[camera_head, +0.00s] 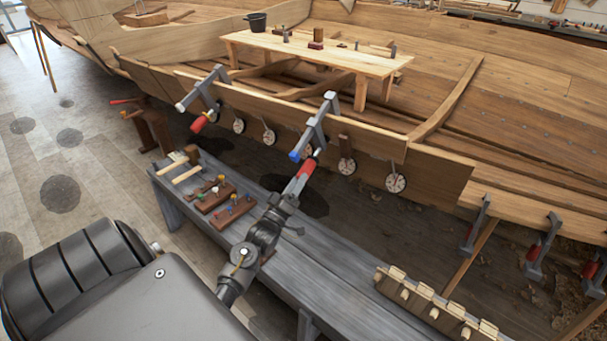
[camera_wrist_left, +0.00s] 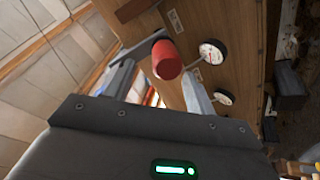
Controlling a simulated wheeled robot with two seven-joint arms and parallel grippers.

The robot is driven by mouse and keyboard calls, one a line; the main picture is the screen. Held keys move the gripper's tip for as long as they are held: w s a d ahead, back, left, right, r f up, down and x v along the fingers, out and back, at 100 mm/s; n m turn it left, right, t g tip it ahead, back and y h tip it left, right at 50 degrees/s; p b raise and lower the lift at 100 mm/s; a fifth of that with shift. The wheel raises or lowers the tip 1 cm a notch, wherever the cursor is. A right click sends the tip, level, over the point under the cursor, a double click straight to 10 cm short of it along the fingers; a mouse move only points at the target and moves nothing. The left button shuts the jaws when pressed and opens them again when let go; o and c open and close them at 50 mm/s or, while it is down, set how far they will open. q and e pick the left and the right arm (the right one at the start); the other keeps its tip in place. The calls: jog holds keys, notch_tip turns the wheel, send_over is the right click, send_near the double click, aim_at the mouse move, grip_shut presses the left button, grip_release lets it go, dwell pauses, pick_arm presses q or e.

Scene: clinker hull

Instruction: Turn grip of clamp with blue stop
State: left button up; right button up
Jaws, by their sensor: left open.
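The clamp with the blue stop (camera_head: 294,155) has a grey frame (camera_head: 318,120) hooked over the upper edge of the hull plank. Its red grip (camera_head: 305,169) hangs below, tilted, on the near side of the plank. My left gripper (camera_head: 297,184) is at the lower end of this grip. In the left wrist view the red grip (camera_wrist_left: 166,60) shows end-on ahead of my open left gripper (camera_wrist_left: 160,72), with a finger to either side. I cannot tell whether the fingers touch it. My right gripper is not in view.
Another clamp (camera_head: 203,92) with a red grip stands to the left on the same plank. Round dials (camera_head: 396,182) hang along the plank. A grey bench (camera_head: 330,255) below carries wooden blocks, a mallet (camera_head: 190,155) and a wooden rack (camera_head: 430,305).

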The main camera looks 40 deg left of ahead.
pick_arm(q)
jog(key=v, duration=0.4)
jog(key=shift+s+f+b, duration=0.15)
jog(key=shift+s+b, duration=0.15)
jog(key=shift+s, duration=0.1)
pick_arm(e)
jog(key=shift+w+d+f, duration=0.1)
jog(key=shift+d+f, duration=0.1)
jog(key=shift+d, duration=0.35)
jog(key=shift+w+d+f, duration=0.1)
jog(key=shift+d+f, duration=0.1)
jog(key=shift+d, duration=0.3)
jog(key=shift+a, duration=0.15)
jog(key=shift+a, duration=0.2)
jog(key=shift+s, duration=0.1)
